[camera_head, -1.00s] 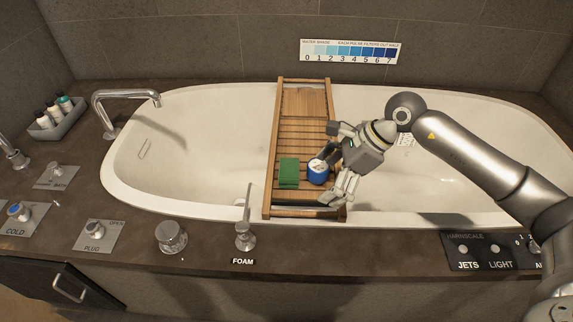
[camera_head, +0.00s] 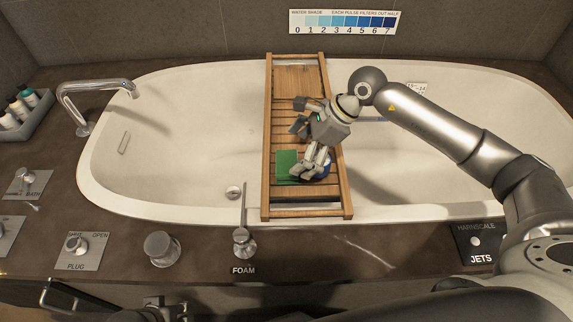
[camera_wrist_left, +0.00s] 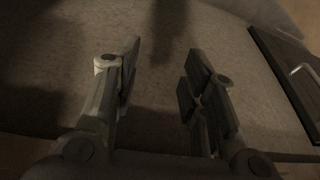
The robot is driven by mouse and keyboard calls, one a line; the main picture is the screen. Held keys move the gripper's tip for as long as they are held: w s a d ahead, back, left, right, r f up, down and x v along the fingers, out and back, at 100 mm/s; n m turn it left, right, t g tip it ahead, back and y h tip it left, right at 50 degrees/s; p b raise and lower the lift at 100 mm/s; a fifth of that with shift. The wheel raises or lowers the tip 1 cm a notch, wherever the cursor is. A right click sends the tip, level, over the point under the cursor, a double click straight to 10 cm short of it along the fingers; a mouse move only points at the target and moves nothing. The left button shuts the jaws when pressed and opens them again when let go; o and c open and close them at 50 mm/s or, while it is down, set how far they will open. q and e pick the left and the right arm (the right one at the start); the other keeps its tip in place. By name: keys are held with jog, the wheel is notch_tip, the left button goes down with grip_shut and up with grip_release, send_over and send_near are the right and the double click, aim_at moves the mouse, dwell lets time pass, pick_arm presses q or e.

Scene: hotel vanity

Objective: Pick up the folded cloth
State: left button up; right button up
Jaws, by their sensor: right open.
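The folded cloth (camera_head: 287,163) is green and lies on the near part of the wooden bath tray (camera_head: 266,120) in the head view. Its right edge is partly covered by a finger of my right gripper. My right gripper (camera_head: 298,142) is open and empty, with one finger beside or over the cloth and the other farther back over the slats. I cannot tell whether it touches the cloth. In the left wrist view, my left gripper (camera_wrist_left: 160,78) is open with nothing between its fingers.
A blue jar (camera_head: 327,168) stands right of the cloth, mostly hidden by my right gripper. The tray spans the white bathtub (camera_head: 200,85). The foam lever (camera_head: 244,238) rises at the near rim. A tap (camera_head: 95,90) and a bottle caddy (camera_head: 25,118) are at left.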

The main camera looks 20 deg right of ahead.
aim_at(288, 162)
jog(key=x, duration=0.5)
jog(key=shift+w+a+f+b, duration=0.1)
jog(key=shift+f+b, duration=0.1)
jog(key=shift+b, duration=0.15)
pick_arm(q)
jog(key=shift+v, duration=1.3)
pick_arm(e)
jog(key=c, duration=0.9)
